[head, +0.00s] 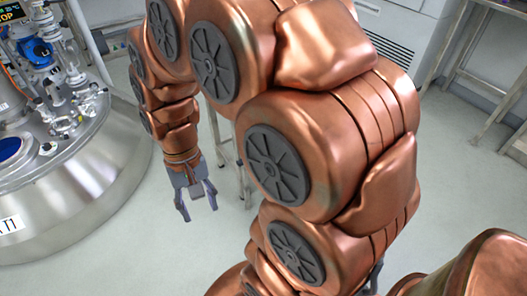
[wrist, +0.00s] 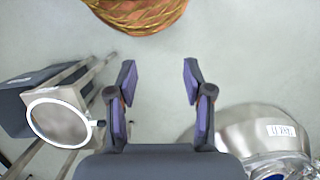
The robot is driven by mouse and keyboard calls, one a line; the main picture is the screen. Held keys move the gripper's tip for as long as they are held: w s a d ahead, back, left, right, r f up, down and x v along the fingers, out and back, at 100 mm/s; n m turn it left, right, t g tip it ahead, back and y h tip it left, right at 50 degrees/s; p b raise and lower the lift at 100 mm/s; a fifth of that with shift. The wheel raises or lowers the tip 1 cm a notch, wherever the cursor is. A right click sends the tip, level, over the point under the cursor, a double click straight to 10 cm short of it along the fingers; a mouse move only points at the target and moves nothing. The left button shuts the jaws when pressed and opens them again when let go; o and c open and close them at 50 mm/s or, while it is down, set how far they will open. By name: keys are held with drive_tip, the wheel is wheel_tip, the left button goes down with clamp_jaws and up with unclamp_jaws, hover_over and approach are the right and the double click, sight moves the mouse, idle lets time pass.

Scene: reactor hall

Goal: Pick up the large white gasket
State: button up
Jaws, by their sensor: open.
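A large white ring, which looks like the gasket (wrist: 29,118), shows in the wrist view at left. It lies on a small square metal plate (wrist: 76,96) on a stand, with bare metal inside the ring. My gripper (wrist: 158,82) is open and empty, its two fingers apart over bare floor, to the right of the ring in that view. In the head view my gripper (head: 198,203) hangs downward with its fingers spread. I cannot make out the ring in the head view, where my arm covers much of the middle.
A large steel vessel (head: 85,205) with valves and fittings stands at left in the head view; its side also shows in the wrist view (wrist: 232,122). A dark box (wrist: 18,103) is beside the stand. A metal table (head: 470,80) stands at upper right. Open floor lies between.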

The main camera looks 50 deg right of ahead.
drive_tip(key=w+d+f+m+t+y, duration=0.1)
drive_tip(key=w+d+f+m, duration=0.1)
drive_tip(key=w+d+m, duration=0.45)
drive_tip(key=m+t+y+p, duration=0.1)
drive_tip(key=m+t+y, duration=0.15)
drive_tip(key=m, duration=0.85)
approach(242, 161)
drive_tip(key=shift+s+a+f+t+h, duration=0.25)
drive_tip(key=shift+s+a+f+h, duration=0.1)
drive_tip(key=shift+s+a, duration=0.15)
drive_tip(key=shift+f, duration=0.15)
drive_tip(key=shift+w+f, duration=0.1)
drive_tip(key=shift+f, duration=0.2)
drive_tip(key=shift+w+x, duration=0.2)
drive_tip(key=shift+x, duration=1.5)
drive_tip(key=shift+w+x, duration=0.15)
drive_tip(key=shift+x, duration=1.6)
drive_tip(key=shift+r, duration=0.1)
clamp_jaws()
